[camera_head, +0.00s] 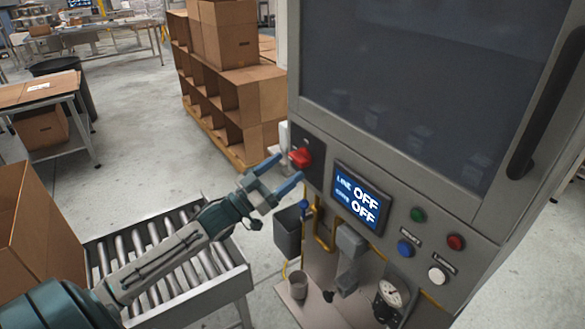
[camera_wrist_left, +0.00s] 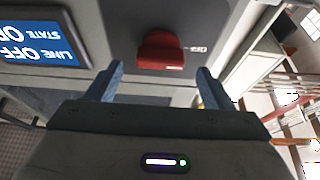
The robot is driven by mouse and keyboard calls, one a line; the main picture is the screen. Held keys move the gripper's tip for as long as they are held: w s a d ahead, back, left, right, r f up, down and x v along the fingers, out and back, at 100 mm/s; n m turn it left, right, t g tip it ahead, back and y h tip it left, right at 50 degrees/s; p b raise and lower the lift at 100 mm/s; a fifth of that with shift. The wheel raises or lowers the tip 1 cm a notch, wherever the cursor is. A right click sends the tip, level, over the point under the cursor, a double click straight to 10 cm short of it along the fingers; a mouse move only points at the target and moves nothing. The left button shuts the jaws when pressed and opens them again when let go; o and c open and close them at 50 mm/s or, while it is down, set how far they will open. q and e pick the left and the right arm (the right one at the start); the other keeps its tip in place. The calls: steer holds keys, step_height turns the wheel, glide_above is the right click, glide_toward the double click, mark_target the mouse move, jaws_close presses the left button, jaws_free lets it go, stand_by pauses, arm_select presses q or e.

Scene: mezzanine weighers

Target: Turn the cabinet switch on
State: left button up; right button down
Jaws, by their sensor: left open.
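The cabinet (camera_head: 400,130) is a large grey unit with a dark glass window. Its switch is a red rotary knob (camera_head: 300,157) on a dark plate at the panel's left end; the red knob also shows in the left wrist view (camera_wrist_left: 161,51). A small screen (camera_head: 360,199) beside it reads LINE OFF and STATE OFF. My left gripper (camera_head: 283,174) is open, its two blue fingers pointing at the knob. In the left wrist view the fingers stand either side of the knob, apart from it, with nothing between them. My right gripper is not in view.
Green (camera_head: 417,214), red (camera_head: 456,242), blue (camera_head: 405,248) and white (camera_head: 437,275) buttons sit right of the screen. A roller conveyor (camera_head: 170,260) lies below my left arm. Cardboard boxes (camera_head: 228,35) on shelving stand behind. A gauge (camera_head: 392,293) is low on the right.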

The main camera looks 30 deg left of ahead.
mark_target(294, 161)
arm_select(q)
steer(key=shift+w+d+r, duration=0.15)
steer(key=shift+w+r, duration=0.15)
steer(key=shift+w, duration=0.1)
steer(key=shift+w+d+r+p, duration=0.2)
steer(key=shift+w+r+p, duration=0.05)
steer(key=shift+w+p, duration=0.3)
steer(key=shift+w+d+r, duration=0.1)
steer(key=shift+w+d, duration=0.05)
steer(key=shift+w, duration=0.25)
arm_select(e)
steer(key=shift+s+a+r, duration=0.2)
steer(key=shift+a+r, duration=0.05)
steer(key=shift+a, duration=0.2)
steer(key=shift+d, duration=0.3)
arm_select(q)
steer(key=c, duration=1)
